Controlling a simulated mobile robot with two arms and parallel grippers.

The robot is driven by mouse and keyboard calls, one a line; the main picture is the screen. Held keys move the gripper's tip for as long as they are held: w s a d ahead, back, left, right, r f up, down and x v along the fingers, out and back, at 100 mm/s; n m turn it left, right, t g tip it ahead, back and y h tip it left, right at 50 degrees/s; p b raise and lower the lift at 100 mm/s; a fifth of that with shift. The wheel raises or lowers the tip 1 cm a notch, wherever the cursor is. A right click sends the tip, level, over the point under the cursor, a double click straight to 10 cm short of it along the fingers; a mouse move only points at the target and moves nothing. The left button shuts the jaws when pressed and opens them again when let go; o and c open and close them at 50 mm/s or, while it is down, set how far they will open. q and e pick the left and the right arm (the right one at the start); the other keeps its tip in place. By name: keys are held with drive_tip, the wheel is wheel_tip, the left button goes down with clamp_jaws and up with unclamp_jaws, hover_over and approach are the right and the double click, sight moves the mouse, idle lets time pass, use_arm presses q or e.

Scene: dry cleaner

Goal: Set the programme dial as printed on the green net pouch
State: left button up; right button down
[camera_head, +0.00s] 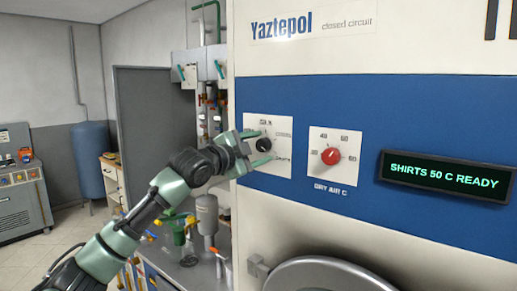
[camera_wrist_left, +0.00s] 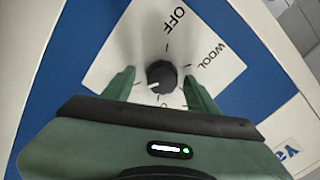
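The black programme dial (camera_head: 264,145) sits on a white plate on the blue band of the machine. In the left wrist view the dial (camera_wrist_left: 161,75) has a white mark toward its lower left; OFF and WOOL are readable, other labels are partly hidden. My left gripper (camera_head: 259,147) is at the dial, one finger on either side. In the left wrist view gaps show between the fingers and the dial, so it is open. The display (camera_head: 446,178) reads SHIRTS 50 C READY. I cannot make out a green net pouch. My right gripper is not in view.
A red dial (camera_head: 331,156) marked DRY AIR C is right of the programme dial. A round door (camera_head: 330,276) bulges out below. A workbench with bottles and a grey cylinder (camera_head: 207,215) stands behind my left arm. A blue tank (camera_head: 88,160) is further left.

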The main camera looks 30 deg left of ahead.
use_arm(q)
drive_tip(key=shift+s+a, duration=0.1)
drive_tip(key=shift+s, duration=0.15)
drive_tip(key=s+b, duration=0.4)
drive_tip(key=s, duration=0.3)
drive_tip(key=shift+s+a+b, duration=0.15)
drive_tip(key=shift+a+b, duration=0.05)
drive_tip(key=shift+b, duration=0.15)
